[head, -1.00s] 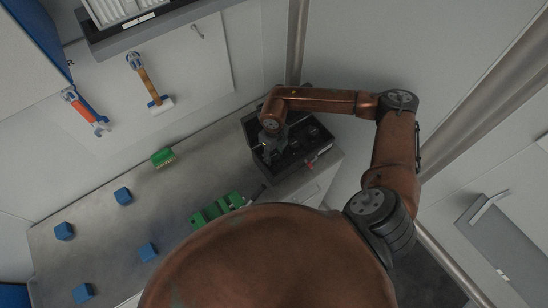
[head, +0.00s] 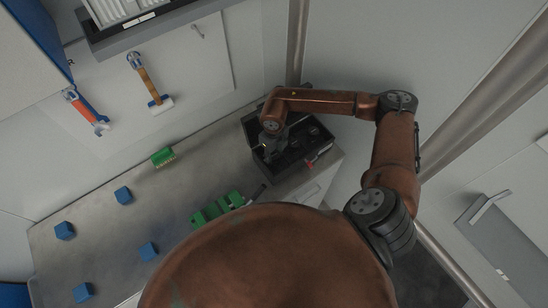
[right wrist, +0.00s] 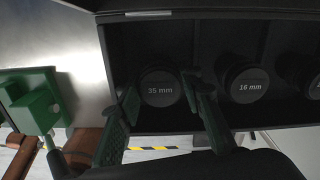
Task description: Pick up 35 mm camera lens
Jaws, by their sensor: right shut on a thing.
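The 35 mm camera lens (right wrist: 160,90) is a dark round cap with white lettering, standing in a black case (right wrist: 205,117) in the right wrist view. My right gripper (right wrist: 158,92) has one finger on each side of this lens and is shut on it. In the head view my right gripper (head: 267,152) reaches down into the left part of the open black case (head: 318,150). The lens is hidden there by the gripper and arm. My left gripper is not in view.
A 16 mm lens (right wrist: 249,86) stands close beside the gripped one, with another at the right edge. Several blue cubes (head: 124,195) lie further left. Walls stand behind the case.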

